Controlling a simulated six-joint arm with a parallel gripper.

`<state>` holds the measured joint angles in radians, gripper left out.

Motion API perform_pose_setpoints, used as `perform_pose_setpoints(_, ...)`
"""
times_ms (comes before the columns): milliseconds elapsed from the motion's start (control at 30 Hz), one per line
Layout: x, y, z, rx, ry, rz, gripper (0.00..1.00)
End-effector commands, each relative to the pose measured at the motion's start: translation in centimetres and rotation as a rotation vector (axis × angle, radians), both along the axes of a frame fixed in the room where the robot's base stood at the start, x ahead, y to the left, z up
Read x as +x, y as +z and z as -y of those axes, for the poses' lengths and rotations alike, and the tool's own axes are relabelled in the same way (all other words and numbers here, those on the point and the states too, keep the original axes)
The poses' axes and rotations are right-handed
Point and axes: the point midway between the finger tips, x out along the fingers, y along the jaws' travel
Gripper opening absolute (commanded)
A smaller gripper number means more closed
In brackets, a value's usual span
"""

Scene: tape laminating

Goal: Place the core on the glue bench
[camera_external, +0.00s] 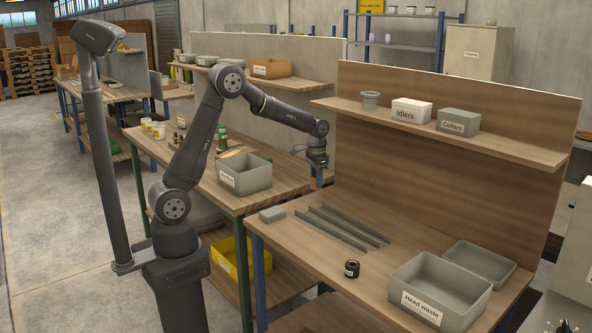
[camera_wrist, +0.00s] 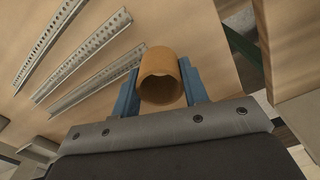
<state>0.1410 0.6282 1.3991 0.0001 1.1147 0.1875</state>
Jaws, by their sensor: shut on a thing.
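The core (camera_wrist: 160,65), a short brown cardboard tube, is between the two blue fingers of my gripper (camera_wrist: 161,82) in the wrist view. My gripper is shut on it, with the tube's open end showing. In the external view my gripper (camera_external: 318,163) hangs above the gap between the near wooden bench (camera_external: 285,232) and the middle bench (camera_external: 255,200). The core cannot be made out there. No bench carries a readable glue label; the middle bench holds small bottles and jars (camera_external: 181,121).
Several metal strips (camera_external: 345,227) lie on the near bench, with a small grey block (camera_external: 272,214), a black cylinder (camera_external: 352,269) and the Head waste bin (camera_external: 440,288). A grey bin (camera_external: 244,178) stands on the middle bench. A shelf (camera_external: 450,140) overhangs the near bench.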

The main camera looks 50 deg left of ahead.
Motion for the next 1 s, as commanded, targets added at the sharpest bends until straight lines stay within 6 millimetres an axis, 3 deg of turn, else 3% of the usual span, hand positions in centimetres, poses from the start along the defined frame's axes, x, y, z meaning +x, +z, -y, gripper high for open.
perform_pose_setpoints(233, -1.6, 0.6, 8.6, -0.001, -0.246, 0.002, 0.19)
perform_pose_setpoints(467, -5.3, 1.3, 18.4, 0.0, -0.547, 0.001, 0.19)
perform_pose_setpoints(800, -13.8, 2.4, 31.3, -0.001, -0.988, 0.001, 0.19)
perform_pose_setpoints(1000, -19.5, 3.0, 37.0, -0.001, -1.219, 0.002, 0.19)
